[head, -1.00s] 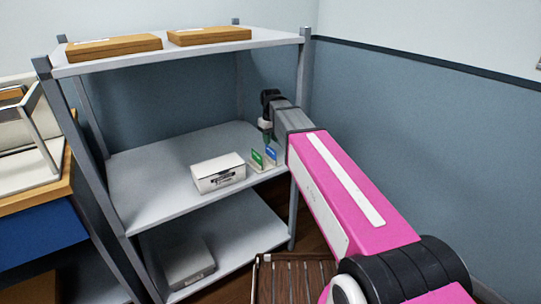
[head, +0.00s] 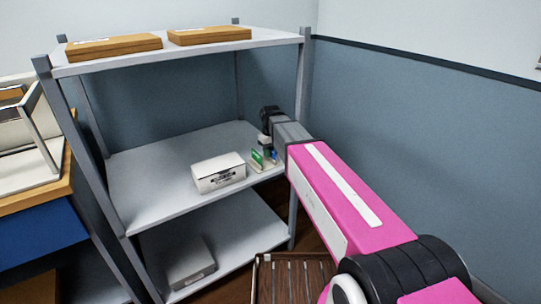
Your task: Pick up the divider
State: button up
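Two small upright tabbed pieces that look like dividers stand at the right end of the middle shelf (head: 150,195). One is a green divider (head: 257,158), and just right of it is a blue divider (head: 273,156), now partly hidden. My gripper (head: 266,146) points down right over them, its tip at the height of their tops. The fingers are small and dark here, so I cannot tell whether they are open or shut, or whether they touch a divider.
A white box (head: 218,172) stands left of the dividers. Another box (head: 190,263) is on the lower shelf. Two brown boxes (head: 114,46) lie on the top shelf above. A shelf post (head: 302,90) rises close to my arm. The left middle shelf is clear.

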grip_shut()
jog(key=shift+r, duration=0.1)
